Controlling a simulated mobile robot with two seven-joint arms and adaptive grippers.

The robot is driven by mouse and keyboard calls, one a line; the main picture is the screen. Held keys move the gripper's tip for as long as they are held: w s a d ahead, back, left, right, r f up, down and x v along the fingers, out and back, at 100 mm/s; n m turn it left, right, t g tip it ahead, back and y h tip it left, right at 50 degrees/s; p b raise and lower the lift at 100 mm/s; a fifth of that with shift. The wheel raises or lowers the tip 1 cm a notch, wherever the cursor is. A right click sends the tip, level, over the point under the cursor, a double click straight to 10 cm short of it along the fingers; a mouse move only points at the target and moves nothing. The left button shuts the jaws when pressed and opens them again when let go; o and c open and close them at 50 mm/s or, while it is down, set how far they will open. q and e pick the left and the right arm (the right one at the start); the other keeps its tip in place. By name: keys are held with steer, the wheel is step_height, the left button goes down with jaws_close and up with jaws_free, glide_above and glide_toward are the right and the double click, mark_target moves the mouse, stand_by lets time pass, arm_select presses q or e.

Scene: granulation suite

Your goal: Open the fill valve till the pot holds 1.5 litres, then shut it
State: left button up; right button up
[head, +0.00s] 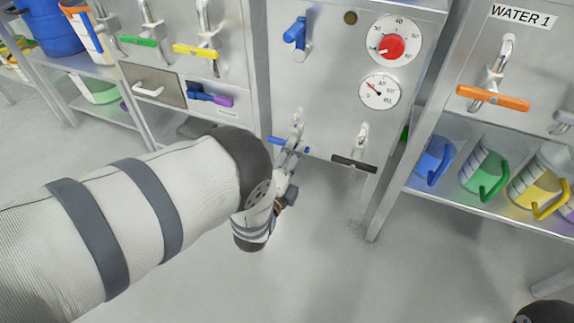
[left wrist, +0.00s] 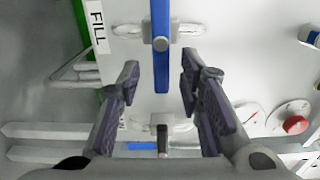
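The fill valve (head: 296,131) has a blue bar handle (head: 275,141) lying level across the lower left of the grey panel. In the left wrist view its blue handle (left wrist: 161,60) shows beside the FILL label (left wrist: 97,27). My left gripper (left wrist: 159,82) is open, with its fingers on both sides of the handle's end and gaps showing to each. In the head view my left gripper (head: 289,178) is at the valve, mostly hidden by my arm. I cannot pick out the pot.
A black-handled valve (head: 354,163) is right of the fill valve. Above are a red-centred dial (head: 392,36), a smaller gauge (head: 379,92) and a blue lever (head: 295,33). Blue (head: 435,158), green (head: 485,172) and yellow (head: 537,187) jugs stand on the right shelf. The floor below is clear.

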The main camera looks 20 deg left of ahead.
arm_select(q)
steer(key=s, duration=0.9)
steer(key=shift+a, duration=0.2)
steer(key=shift+s, duration=0.1)
